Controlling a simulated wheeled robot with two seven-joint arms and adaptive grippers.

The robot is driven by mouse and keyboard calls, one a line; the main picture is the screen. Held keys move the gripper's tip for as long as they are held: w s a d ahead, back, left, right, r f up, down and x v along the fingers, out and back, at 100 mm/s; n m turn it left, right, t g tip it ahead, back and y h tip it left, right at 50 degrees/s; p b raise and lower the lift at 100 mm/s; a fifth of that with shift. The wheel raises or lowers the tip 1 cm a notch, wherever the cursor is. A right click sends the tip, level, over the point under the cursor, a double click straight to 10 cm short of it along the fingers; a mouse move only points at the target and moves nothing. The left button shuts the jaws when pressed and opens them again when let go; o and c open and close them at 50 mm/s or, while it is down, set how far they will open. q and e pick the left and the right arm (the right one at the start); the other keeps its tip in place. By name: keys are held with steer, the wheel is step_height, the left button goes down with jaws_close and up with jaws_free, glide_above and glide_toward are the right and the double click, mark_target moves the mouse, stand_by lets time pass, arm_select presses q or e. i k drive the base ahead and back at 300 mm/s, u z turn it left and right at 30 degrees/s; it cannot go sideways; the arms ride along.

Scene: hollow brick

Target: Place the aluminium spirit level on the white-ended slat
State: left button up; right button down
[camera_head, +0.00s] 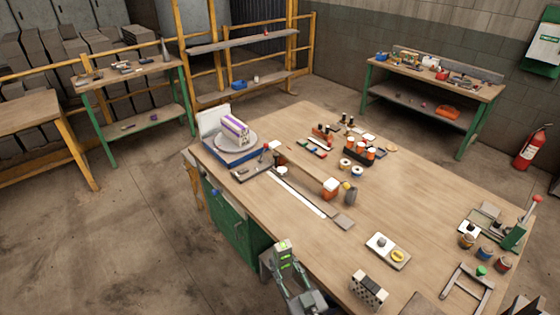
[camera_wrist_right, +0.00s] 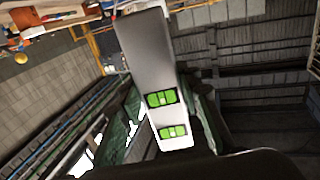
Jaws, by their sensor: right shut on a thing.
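The aluminium spirit level (camera_head: 282,246) is a grey bar with green vials, held above the near left edge of the workbench in the head view. My right gripper (camera_head: 291,277) is shut on it. In the right wrist view the level (camera_wrist_right: 150,60) runs up from the bottom, tilted, with two green vials showing; its contact with the fingers is hidden there. A long, narrow slat with a bright white stretch at its near end (camera_head: 310,206) lies on the workbench, beyond the level and apart from it. My left gripper is not in view.
The workbench (camera_head: 420,192) carries a turntable (camera_head: 236,141) with a white and purple block at the back left. A black-and-white block (camera_head: 368,290) sits at the near edge.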

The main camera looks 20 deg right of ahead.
mark_target(289, 154)
steer(key=u, duration=0.4)
steer(key=i, duration=1.4)
steer(key=z, duration=0.35)
steer(key=i, duration=0.9)
steer(key=z, duration=1.25)
steer(key=i, duration=0.5)
steer(key=z, duration=0.5)
